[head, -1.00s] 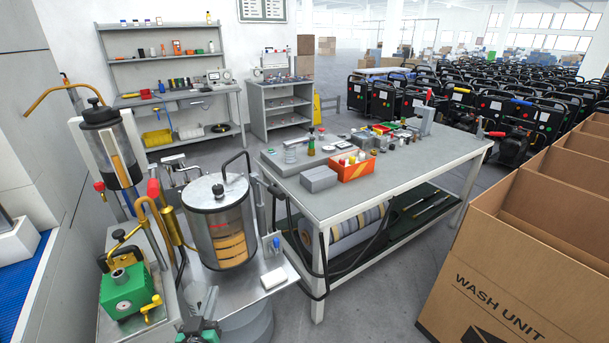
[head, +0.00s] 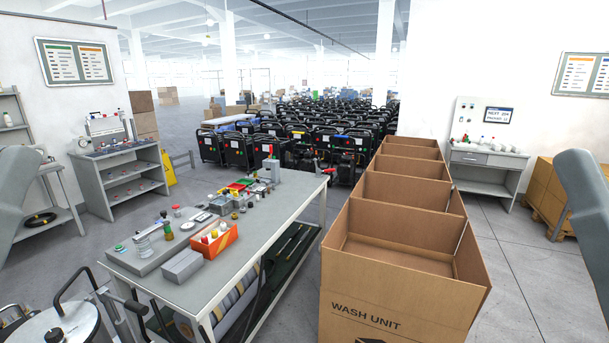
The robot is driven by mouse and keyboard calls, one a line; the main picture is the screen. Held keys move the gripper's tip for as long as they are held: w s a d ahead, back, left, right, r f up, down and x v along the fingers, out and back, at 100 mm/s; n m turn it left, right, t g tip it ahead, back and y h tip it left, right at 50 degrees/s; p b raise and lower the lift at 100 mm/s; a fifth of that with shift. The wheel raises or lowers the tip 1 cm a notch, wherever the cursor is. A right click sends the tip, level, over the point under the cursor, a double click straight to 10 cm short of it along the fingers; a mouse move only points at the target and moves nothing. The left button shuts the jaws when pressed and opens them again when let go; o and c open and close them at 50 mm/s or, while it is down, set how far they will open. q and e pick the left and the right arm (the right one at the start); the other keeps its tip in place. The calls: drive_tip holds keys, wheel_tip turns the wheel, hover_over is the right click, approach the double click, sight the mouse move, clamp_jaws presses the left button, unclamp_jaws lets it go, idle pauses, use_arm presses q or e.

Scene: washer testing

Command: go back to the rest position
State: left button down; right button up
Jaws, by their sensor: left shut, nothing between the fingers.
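A grey link of my left arm shows at the left edge of the head view, and a grey link of my right arm shows at the right edge. Both links look raised and clear of the bench and boxes. I can make out neither gripper's fingers in this view, so whether they are open or shut is hidden. No object is seen held.
A grey workbench (head: 262,222) with small parts and an orange bin (head: 213,243) stands left of centre. Open cardboard boxes (head: 370,295) stand to its right. A steel pot's lid (head: 58,330) shows at bottom left. Floor (head: 520,290) at the right is clear.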

wheel_tip(320, 180, up, 34)
drive_tip(key=p, duration=3)
drive_tip(key=shift+w+f, duration=0.15)
drive_tip(key=shift+f, duration=0.1)
